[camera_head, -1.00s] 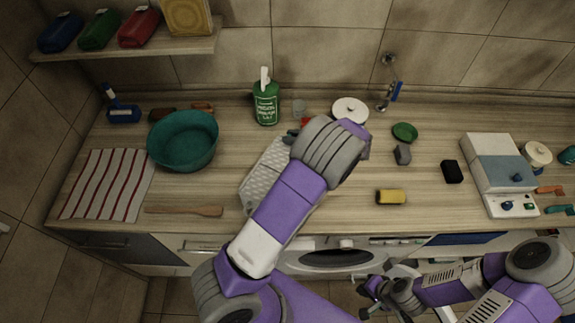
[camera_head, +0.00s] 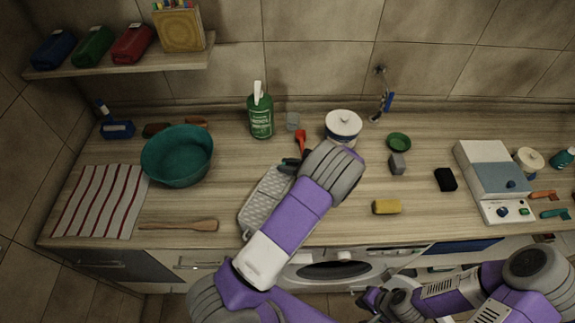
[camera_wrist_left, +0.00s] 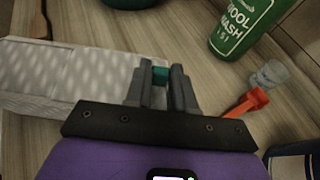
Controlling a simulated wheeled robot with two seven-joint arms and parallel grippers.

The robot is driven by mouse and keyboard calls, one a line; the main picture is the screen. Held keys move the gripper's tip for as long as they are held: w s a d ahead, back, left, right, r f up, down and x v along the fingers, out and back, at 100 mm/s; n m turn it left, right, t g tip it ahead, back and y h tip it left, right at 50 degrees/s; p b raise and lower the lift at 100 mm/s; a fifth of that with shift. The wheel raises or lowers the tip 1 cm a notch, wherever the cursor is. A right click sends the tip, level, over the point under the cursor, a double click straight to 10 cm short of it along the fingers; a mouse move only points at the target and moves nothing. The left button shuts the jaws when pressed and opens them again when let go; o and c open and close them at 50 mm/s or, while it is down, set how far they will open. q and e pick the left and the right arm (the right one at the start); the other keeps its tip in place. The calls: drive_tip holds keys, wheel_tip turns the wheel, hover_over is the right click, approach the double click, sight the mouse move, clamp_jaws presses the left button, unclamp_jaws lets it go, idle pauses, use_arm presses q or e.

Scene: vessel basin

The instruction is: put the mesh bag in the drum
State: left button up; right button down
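The mesh bag (camera_head: 262,201) looks like a flat, pale lattice-patterned piece lying on the counter; it also shows in the left wrist view (camera_wrist_left: 70,72). My left gripper (camera_head: 288,166) is low at its far end. In the left wrist view its fingers (camera_wrist_left: 162,78) are close together on either side of a small teal piece at the bag's edge, which fills the gap and looks like the bag's tab. The drum (camera_head: 335,269) shows as a dark round opening under the counter, partly cut off by the counter edge. My right gripper (camera_head: 368,300) is low in front of the counter; its fingers are unclear.
A teal basin (camera_head: 178,160) and wooden spatula (camera_head: 180,226) are to the left. A yellow sponge (camera_head: 387,207) lies to the right.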

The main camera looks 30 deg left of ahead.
use_arm(q)
drive_tip(key=o, duration=0.3)
drive_tip(key=shift+o, duration=0.2)
drive_tip(key=shift+r, duration=0.1)
drive_tip(key=shift+d+r, duration=0.1)
drive_tip(key=shift+r, duration=0.1)
drive_tip(key=v, duration=1.1)
drive_tip(key=shift+d+b, duration=0.4)
